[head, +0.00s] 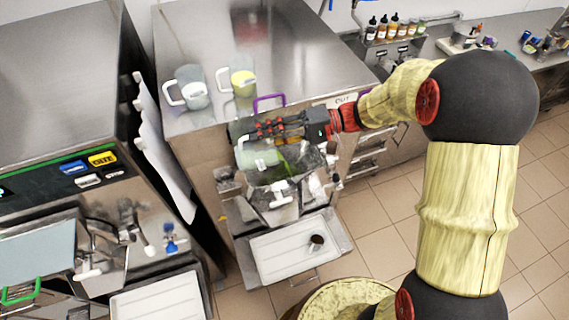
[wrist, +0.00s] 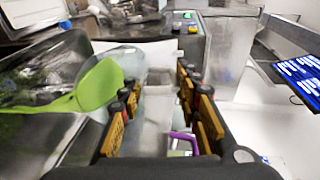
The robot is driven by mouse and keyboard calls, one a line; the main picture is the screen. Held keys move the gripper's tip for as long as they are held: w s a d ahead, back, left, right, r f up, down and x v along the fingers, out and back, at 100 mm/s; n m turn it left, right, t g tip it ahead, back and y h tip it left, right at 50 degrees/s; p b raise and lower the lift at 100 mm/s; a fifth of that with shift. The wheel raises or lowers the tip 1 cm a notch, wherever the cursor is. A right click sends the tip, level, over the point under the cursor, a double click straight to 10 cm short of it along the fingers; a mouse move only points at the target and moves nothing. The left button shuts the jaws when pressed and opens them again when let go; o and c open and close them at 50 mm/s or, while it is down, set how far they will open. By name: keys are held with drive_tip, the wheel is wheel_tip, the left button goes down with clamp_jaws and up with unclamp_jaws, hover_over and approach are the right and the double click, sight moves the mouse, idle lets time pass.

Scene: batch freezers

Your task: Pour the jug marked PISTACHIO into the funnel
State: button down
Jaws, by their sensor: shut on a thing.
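My gripper (head: 262,128) reaches in from the right and is shut on the pale handle of a clear jug (head: 258,156). In the wrist view my gripper (wrist: 160,105) has a finger on each side of the handle (wrist: 155,115). The jug is tilted over a clear, wide-mouthed vessel (head: 285,176) at the machine front, which appears to be the funnel. Bright green (head: 284,166) shows at the jug's mouth; in the wrist view a green tongue (wrist: 98,84) lies left of the fingers. I cannot read any label on the jug, and cannot tell if liquid is flowing.
Two more jugs, one with white contents (head: 194,92) and one with yellow (head: 242,82), stand on the steel machine top (head: 290,35). A purple handle (head: 268,101) is close behind my gripper.

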drive_tip(key=shift+w+d+r+y+b, duration=0.15)
drive_tip(key=shift+d+y+b, duration=0.5)
drive_tip(key=shift+b, duration=0.45)
drive_tip(key=shift+s+d+r+y+b, duration=0.15)
drive_tip(key=shift+d+y+b, duration=0.5)
drive_tip(key=shift+b, duration=0.45)
